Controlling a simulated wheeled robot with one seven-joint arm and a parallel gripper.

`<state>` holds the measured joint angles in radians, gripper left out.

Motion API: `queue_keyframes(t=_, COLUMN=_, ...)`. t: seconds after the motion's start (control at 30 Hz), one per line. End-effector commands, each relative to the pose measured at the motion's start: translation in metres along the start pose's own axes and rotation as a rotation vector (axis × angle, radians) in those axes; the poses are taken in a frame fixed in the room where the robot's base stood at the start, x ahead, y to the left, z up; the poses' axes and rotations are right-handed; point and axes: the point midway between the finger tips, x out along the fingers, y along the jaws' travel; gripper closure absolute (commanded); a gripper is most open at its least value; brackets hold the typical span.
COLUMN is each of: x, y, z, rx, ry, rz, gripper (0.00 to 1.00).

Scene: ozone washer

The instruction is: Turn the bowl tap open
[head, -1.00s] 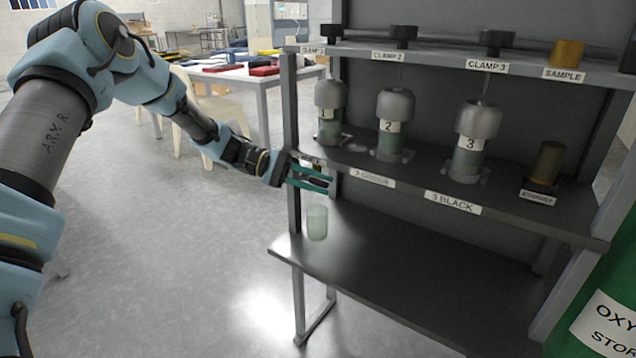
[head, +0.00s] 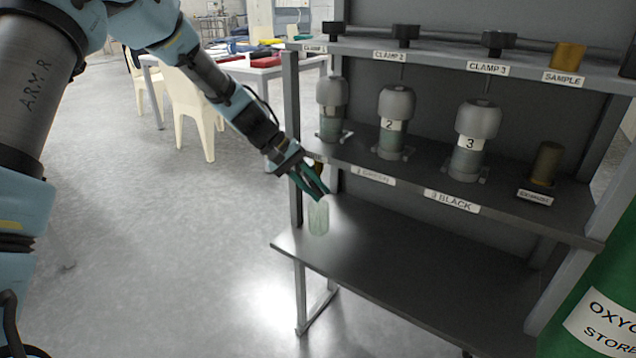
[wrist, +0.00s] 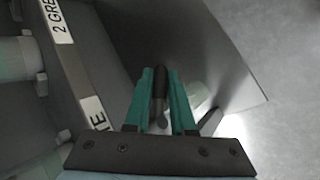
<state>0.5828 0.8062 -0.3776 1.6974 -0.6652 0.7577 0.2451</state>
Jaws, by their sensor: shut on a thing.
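The bowl (head: 318,217) is a translucent pale green cylinder by the left post of the rack, between the middle and bottom shelves. My gripper (head: 320,196) points down and right just above it, partly covering its top. In the wrist view, my gripper's two teal fingers (wrist: 160,74) stand either side of a slim dark handle (wrist: 159,88), which appears to be the bowl tap, and are shut on it. The bowl shows as a pale shape right of the fingers (wrist: 198,95). The tap's body is hidden behind my gripper in the head view.
Three grey-capped bottles, including bottle 3 (head: 472,135), stand on the middle shelf. A brass exhaust fitting (head: 547,163) is at its right. A green oxygen cylinder (head: 590,290) is at lower right. Open floor lies left.

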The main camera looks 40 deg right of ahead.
Motion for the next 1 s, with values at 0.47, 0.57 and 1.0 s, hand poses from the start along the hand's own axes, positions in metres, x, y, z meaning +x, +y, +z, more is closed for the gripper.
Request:
queue_keyframes(t=0.47, x=-0.001, y=-0.012, z=-0.009, rx=0.149, ry=0.248, rz=-0.350, gripper=1.00)
queue_keyframes(t=0.57, x=-0.002, y=-0.015, z=-0.012, rx=0.177, ry=0.296, rz=-0.416, gripper=1.00)
queue_keyframes(t=1.0, x=-0.006, y=-0.025, z=-0.020, rx=0.260, ry=0.443, rz=-0.618, gripper=1.00)
